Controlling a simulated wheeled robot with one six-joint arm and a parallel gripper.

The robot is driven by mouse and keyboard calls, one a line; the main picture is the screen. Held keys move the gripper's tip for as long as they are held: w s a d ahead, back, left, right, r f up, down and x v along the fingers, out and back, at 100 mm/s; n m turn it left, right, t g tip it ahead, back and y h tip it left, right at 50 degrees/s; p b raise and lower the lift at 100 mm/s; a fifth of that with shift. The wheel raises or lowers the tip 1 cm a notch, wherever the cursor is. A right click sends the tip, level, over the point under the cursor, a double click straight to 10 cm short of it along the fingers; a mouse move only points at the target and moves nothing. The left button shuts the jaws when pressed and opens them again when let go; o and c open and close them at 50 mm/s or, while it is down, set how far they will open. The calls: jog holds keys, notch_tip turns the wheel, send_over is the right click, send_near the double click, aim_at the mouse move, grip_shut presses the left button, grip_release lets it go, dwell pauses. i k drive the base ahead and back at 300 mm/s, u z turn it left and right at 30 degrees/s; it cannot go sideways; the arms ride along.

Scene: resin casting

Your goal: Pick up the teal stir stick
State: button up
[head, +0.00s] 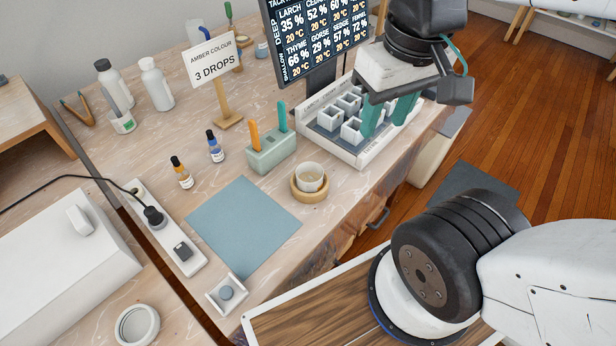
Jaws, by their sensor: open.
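The teal stir stick (282,116) stands upright in a pale green holder (272,157), at its right end. Its lower part is hidden inside the holder. An orange stick (254,135) stands in the same holder to its left. My gripper (387,114) is to the right of the stick, over the tray of white moulds. It points downward with its two teal fingers apart and nothing visible between them.
The white-edged tray (347,153) with several square moulds lies below my gripper. A cup (309,177) in a wooden ring, two dropper bottles (215,147), a sign (214,66) and a dark screen (318,38) surround the holder. A blue mat (243,226) lies clear in front.

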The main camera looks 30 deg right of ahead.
aim_at(281, 105)
jog(key=k, duration=1.3)
jog(key=z, duration=0.55)
jog(key=i, duration=1.35)
jog(key=u, duration=0.55)
jog(key=i, duration=0.3)
jog(key=u, duration=0.35)
